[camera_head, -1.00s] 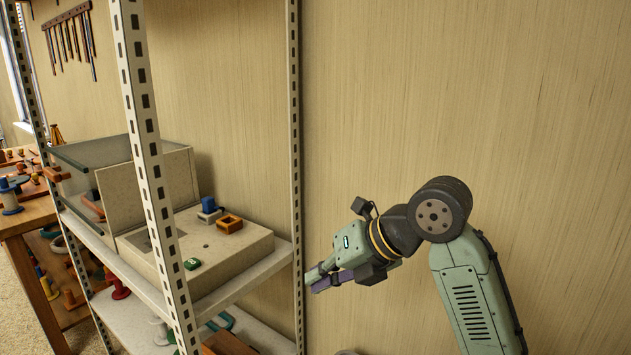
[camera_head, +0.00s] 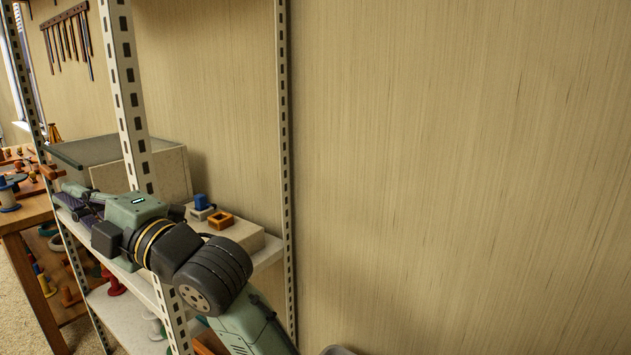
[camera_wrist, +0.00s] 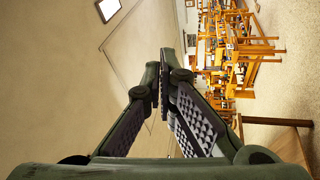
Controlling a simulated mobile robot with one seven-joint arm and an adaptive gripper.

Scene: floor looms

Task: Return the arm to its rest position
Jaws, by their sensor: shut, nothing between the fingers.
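My gripper (camera_head: 82,196) is at the left in the head view, in front of the shelving unit and the box on its shelf. The arm crosses in front of the near shelf post. In the wrist view the gripper's fingers (camera_wrist: 160,92) come together at their tips with nothing between them. Beyond them are a bare wall and a room lying sideways in the picture.
The metal shelving unit (camera_head: 125,85) holds a pale box (camera_head: 172,172), a blue block (camera_head: 201,202) and an orange-brown block (camera_head: 221,219). A wooden table (camera_head: 40,212) with spools stands at the left. Wooden looms (camera_wrist: 235,55) show in the wrist view. The right side is bare wall.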

